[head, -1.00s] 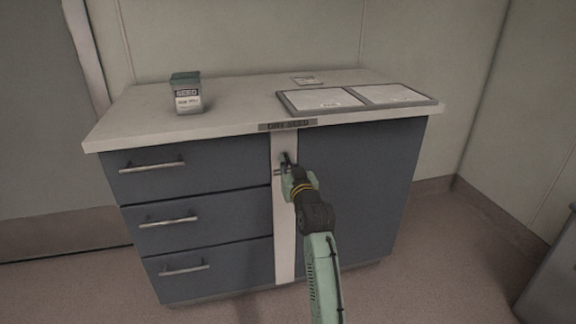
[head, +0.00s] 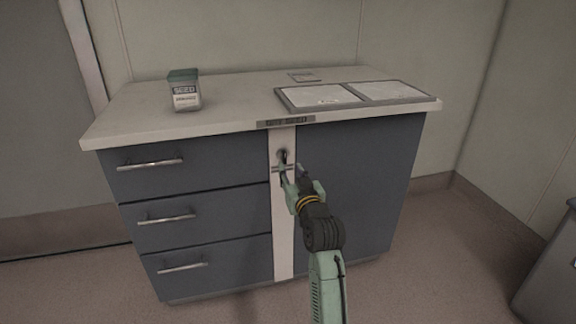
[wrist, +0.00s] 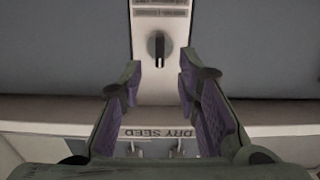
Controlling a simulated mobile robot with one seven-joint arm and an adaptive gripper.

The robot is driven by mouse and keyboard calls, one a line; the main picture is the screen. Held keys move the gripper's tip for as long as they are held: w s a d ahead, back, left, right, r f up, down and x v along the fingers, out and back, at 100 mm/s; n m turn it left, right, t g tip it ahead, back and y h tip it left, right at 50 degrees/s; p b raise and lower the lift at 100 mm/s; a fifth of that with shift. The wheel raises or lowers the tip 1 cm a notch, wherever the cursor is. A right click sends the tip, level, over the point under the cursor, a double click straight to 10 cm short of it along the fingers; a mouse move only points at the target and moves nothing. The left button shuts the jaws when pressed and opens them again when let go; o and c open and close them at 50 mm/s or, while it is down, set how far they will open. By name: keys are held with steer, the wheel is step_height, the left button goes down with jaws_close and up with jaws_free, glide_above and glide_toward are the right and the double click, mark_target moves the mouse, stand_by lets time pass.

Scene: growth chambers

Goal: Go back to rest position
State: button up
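My gripper (head: 293,168) is in front of the white strip (head: 284,225) between the drawers and the right panel of the cabinet. In the wrist view my gripper (wrist: 159,75) is open, with its two purple-padded fingers apart and nothing between them. A dark knob (wrist: 159,48) on the white strip lies just beyond the fingertips, apart from them. The knob (head: 283,154) also shows in the head view, partly hidden by my gripper.
The cabinet has blue drawers (head: 190,165) with bar handles and a "DRY SEED" label (head: 286,122). On the worktop (head: 225,112) stand a seed packet (head: 185,92) and a framed two-panel tray (head: 322,107); a small card (head: 304,77) lies behind.

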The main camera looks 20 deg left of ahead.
steer(key=shift+v, duration=0.8)
